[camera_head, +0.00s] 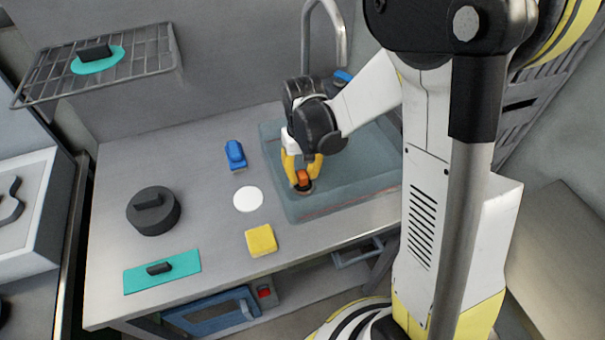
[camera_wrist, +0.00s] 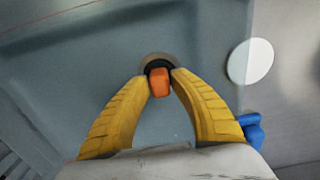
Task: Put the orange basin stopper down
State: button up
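The orange basin stopper (camera_head: 303,178) has an orange grip over a dark round base. My gripper (camera_head: 303,172) points down at it, over the left front part of the blue-grey basin (camera_head: 345,184). In the wrist view, the yellow fingers of my gripper (camera_wrist: 159,80) meet the orange stopper (camera_wrist: 160,84) from both sides and are shut on it. A tan-brown ring (camera_wrist: 155,58) shows around the dark base; most of it is hidden. I cannot tell whether the stopper rests on the basin floor or hangs just above it.
On the counter (camera_head: 200,199) left of the basin are a white disc (camera_head: 248,199), a yellow block (camera_head: 261,240), a blue object (camera_head: 235,154), a black lidded pot (camera_head: 153,211) and a teal board (camera_head: 163,271). A faucet (camera_head: 340,35) rises behind the basin. A wire rack (camera_head: 140,62) hangs upper left.

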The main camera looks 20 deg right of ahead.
aim_at(303, 174)
jog(key=shift+o, duration=0.2)
jog(key=shift+r, duration=0.1)
notch_tip(303, 174, up, 12)
jog(key=p, duration=0.5)
jog(key=s+r+t, duration=0.7)
jog(key=s+r, duration=0.2)
jog(key=s, duration=0.3)
jog(key=shift+s+r, duration=0.35)
jog(key=shift+r, duration=0.05)
jog(key=shift+b, duration=0.3)
notch_tip(303, 174, down, 4)
jog(key=b, duration=0.3)
jog(key=shift+r, duration=0.25)
